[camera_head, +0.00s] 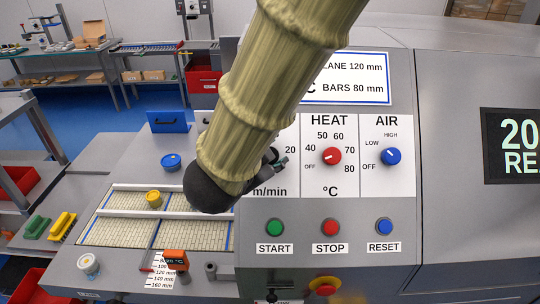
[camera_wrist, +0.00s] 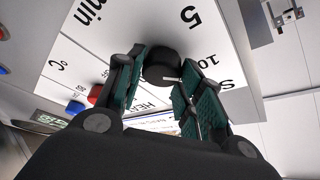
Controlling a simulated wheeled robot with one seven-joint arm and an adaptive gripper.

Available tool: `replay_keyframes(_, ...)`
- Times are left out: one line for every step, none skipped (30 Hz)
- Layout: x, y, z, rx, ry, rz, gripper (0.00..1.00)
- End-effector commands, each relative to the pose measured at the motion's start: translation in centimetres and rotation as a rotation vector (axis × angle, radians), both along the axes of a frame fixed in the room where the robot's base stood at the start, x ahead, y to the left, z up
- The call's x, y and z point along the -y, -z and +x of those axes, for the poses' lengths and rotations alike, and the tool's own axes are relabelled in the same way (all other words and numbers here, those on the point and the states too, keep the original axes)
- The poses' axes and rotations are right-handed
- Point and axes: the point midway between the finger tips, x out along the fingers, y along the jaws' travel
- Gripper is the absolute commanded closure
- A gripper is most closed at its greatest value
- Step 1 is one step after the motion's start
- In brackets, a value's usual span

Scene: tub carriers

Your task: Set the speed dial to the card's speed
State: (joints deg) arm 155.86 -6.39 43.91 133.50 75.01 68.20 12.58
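The black speed dial (camera_wrist: 160,66) shows in the wrist view, with a white pointer line at its lower right edge. A 5 and a 10 are printed around it, upside down in this view. My gripper (camera_wrist: 166,72) has its green-padded fingers spread on either side of the dial. I cannot tell whether they press on it. In the head view my arm hides the dial; only "20" and "m/min" show of its scale. The card (camera_head: 345,88) is white with a blue border and reads "LANE 120 mm" and "BARS 80 mm"; its left part is hidden.
The red heat dial (camera_head: 331,156) and blue air dial (camera_head: 391,156) are to the right of the speed scale. Below are the green start (camera_head: 274,227), red stop (camera_head: 331,227) and blue reset (camera_head: 384,226) buttons. A gridded lane bed (camera_head: 120,232) lies at left.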

Motion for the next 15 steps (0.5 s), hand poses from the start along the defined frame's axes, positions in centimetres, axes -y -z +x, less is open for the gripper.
replay_keyframes(0.01,0.03,-0.01,0.000,0.000,0.000,0.51)
replay_keyframes(0.01,0.02,0.00,0.000,0.000,0.000,0.46)
replay_keyframes(0.01,0.02,0.00,0.000,0.000,0.000,0.42)
replay_keyframes(0.01,0.02,0.00,0.000,0.000,0.000,0.42)
replay_keyframes(0.00,0.02,0.00,0.000,0.000,0.000,0.42)
replay_keyframes(0.00,0.01,-0.01,0.000,0.000,0.000,0.42)
replay_keyframes(-0.01,0.01,0.00,0.000,0.000,0.000,0.42)
replay_keyframes(-0.01,0.01,0.00,0.000,0.000,0.000,0.42)
replay_keyframes(-0.01,0.01,0.00,0.000,0.000,0.000,0.42)
replay_keyframes(-0.01,0.00,0.01,0.000,0.000,0.001,0.42)
replay_keyframes(-0.02,0.00,0.00,0.000,0.000,0.001,0.42)
replay_keyframes(-0.04,-0.03,-0.04,0.000,0.000,0.001,0.42)
replay_keyframes(-0.07,-0.07,-0.09,0.001,0.000,0.001,0.42)
replay_keyframes(-0.12,-0.12,-0.19,0.001,0.000,0.001,0.42)
replay_keyframes(-0.22,-0.25,-0.38,0.001,-0.002,0.001,0.42)
